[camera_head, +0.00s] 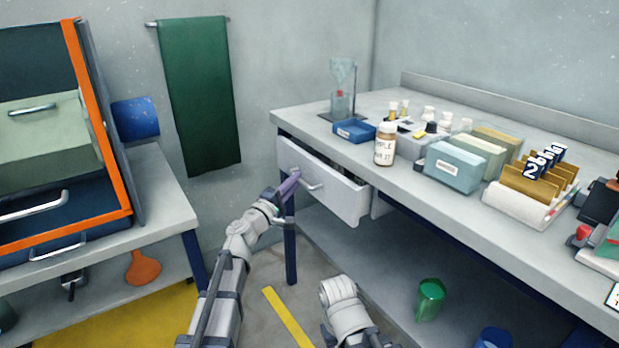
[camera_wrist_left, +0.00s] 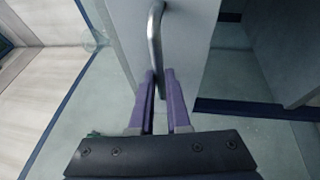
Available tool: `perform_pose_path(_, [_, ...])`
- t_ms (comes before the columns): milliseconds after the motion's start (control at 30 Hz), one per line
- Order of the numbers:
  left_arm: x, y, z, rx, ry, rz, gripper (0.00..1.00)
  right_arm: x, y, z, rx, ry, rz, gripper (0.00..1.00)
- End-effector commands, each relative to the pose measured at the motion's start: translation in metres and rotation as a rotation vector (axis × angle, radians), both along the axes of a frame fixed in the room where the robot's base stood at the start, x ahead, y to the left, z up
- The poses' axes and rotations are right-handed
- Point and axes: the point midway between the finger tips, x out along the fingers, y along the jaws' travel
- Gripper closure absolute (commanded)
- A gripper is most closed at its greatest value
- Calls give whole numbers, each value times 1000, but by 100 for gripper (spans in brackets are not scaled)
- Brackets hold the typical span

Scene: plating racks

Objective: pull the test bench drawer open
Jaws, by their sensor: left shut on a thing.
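The test bench drawer (camera_head: 343,202) has a white front and sticks partly out from under the bench top, with a dark gap above its front. Its metal bar handle (camera_head: 312,186) is on the front face. My left gripper (camera_head: 289,187), with purple fingers, is at the left end of the handle. In the left wrist view the handle (camera_wrist_left: 154,35) runs down between the fingertips of the left gripper (camera_wrist_left: 161,88), which is shut on it. The drawer front (camera_wrist_left: 190,35) also shows there. My right gripper is not in view.
The bench top (camera_head: 425,195) carries a blue tray (camera_head: 354,130), a labelled jar (camera_head: 385,145), boxes and card racks. A green cup (camera_head: 430,298) stands on the lower shelf. A second table (camera_head: 158,205) with an orange-edged cabinet stands left. Floor shows between the tables.

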Motion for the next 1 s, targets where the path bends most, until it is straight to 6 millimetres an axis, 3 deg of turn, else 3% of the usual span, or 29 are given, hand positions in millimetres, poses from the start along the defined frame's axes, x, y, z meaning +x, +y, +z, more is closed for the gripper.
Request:
perform_pose_path(200, [-33, 42, 0, 1, 1, 2, 100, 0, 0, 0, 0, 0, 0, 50])
perform_pose_path(500, [-59, 79, 0, 1, 0, 0, 100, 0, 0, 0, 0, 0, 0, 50])
perform_pose_path(1000, [-68, 91, 0, 2, 0, -3, 100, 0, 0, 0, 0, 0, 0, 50])
